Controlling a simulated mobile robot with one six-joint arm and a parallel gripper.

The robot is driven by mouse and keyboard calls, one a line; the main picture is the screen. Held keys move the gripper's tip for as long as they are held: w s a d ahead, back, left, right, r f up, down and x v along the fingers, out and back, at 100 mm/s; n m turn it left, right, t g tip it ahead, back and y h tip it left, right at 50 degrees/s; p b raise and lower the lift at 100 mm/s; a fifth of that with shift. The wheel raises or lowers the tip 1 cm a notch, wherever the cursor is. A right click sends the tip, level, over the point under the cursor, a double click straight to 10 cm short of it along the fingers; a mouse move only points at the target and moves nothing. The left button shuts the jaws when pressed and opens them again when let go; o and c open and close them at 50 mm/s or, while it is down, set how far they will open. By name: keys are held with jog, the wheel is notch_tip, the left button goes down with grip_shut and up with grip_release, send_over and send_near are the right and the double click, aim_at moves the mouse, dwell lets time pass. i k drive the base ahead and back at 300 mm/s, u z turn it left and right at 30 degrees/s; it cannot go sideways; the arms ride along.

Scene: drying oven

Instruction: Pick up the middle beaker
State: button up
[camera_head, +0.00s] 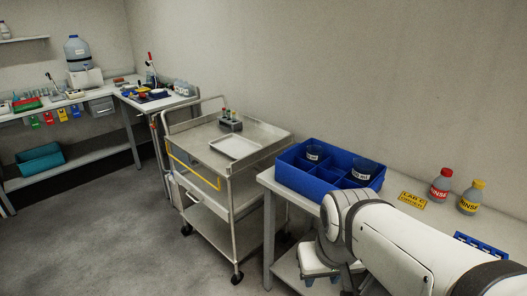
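A blue divided crate (293,181) stands on the near bench, at the right of the picture. Two dark beakers with white labels stand in its compartments: a left beaker (314,152) toward the back left, and a right beaker (363,170) at the right end. I see no third beaker, so I cannot tell which is the middle one. The near-side compartments that show look empty, but their floors are partly hidden. My white arm covers the bench in front of the crate's right side. I cannot make out my gripper's fingers, and nothing shows at the beakers.
A red-capped bottle (440,185), a yellow-capped bottle (471,198), a yellow sign (412,199) and a blue rack (481,245) are right of the crate. A metal cart (266,136) with a tube rack (230,121) stands left. Open floor (100,235) lies further left.

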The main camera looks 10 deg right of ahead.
aim_at(314, 158)
jog(key=i, duration=1)
jog(key=u, duration=0.05)
